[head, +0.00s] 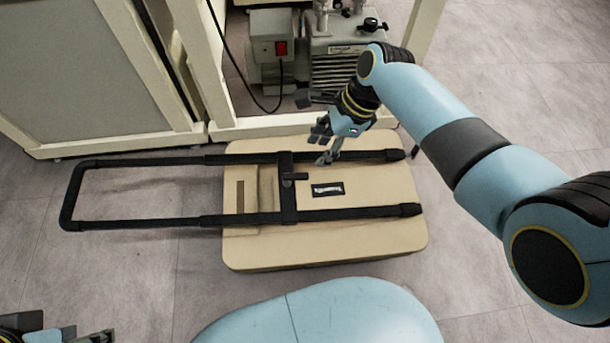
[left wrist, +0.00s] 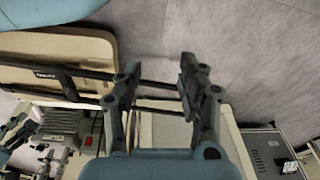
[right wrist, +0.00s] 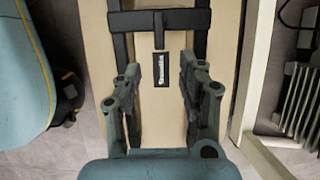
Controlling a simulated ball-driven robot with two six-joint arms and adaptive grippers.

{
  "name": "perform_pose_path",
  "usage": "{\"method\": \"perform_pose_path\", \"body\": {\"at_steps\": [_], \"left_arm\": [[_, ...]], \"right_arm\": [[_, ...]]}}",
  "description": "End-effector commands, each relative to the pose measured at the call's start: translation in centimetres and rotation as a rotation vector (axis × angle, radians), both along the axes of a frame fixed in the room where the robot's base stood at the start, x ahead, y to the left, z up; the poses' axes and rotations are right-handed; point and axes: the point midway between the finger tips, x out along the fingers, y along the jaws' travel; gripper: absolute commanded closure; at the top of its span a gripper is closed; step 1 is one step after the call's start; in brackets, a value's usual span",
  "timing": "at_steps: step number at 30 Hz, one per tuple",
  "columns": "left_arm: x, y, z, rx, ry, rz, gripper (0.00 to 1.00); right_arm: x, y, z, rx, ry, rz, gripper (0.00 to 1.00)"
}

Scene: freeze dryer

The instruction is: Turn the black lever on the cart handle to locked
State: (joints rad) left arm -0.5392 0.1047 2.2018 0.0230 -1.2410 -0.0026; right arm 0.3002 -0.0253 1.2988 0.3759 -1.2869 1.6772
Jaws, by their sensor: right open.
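The cart's black handle (head: 72,192) is a long U-shaped frame lying over the beige cart base (head: 330,240). The black lever (head: 296,177) sits on the handle's crossbar (head: 287,205) and points right, toward the label. In the right wrist view the lever (right wrist: 158,32) shows beyond the fingers, on the crossbar. My right gripper (head: 325,150) hangs above the far rail, right of and behind the lever, touching nothing I can make out. Its fingers are apart and empty (right wrist: 160,70). My left gripper (left wrist: 160,72) is open and empty, mostly cut off at the head view's lower left.
Beige frame posts (head: 205,70) and a lower rail stand behind the cart. A grey pump (head: 335,50) with a red switch and a black cable sits between them. Grey floor (head: 130,270) is clear in front of the handle.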

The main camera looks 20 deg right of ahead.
Motion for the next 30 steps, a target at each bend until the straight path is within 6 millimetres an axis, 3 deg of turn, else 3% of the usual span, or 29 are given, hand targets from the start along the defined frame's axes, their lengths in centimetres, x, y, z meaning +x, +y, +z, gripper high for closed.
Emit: {"method": "perform_pose_path", "body": {"at_steps": [5,9,21,30], "left_arm": [[1.0,-0.7,1.5,-0.017,-0.049,-0.006,0.6],[2.0,-1.6,3.9,-0.038,-0.107,-0.014,0.6],[4.4,-1.5,-1.1,-0.042,-0.384,-0.015,0.6],[4.8,-1.6,-2.1,-0.044,-0.488,-0.02,0.6]], "right_arm": [[-0.1,1.0,-2.8,0.002,0.006,0.0,0.6],[0.0,2.0,-5.8,0.001,0.009,0.001,0.6],[0.4,3.3,-8.7,-0.001,0.004,0.001,0.6],[0.6,3.9,-9.6,-0.001,0.001,0.0,0.6]]}}
